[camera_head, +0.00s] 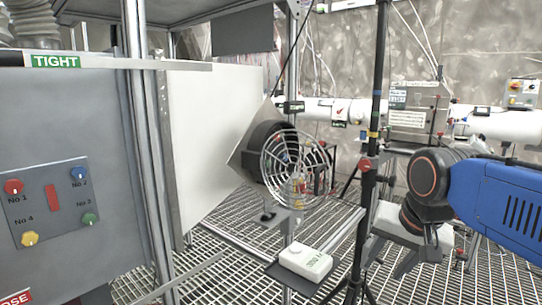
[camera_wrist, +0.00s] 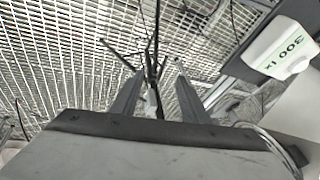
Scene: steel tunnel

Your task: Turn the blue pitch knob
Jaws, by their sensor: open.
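A blue knob (camera_head: 79,173) marked No 2 sits at the upper right of a grey panel (camera_head: 48,215) in the head view's left part. No label reading "pitch" is legible, so I cannot tell whether this is the pitch knob. My gripper (camera_wrist: 158,68) shows in the wrist view with two dark fingers apart and nothing between them. It points over the floor grating. In the head view my blue arm is at the right, far from the panel. No blue knob shows in the wrist view.
Red (camera_head: 13,187), green (camera_head: 89,219) and yellow (camera_head: 29,239) knobs share the panel. A caged fan (camera_head: 297,165) and a black pole (camera_head: 374,115) stand between the panel and my arm. A white box (camera_head: 305,261) marked 300 lx also shows in the wrist view (camera_wrist: 280,48).

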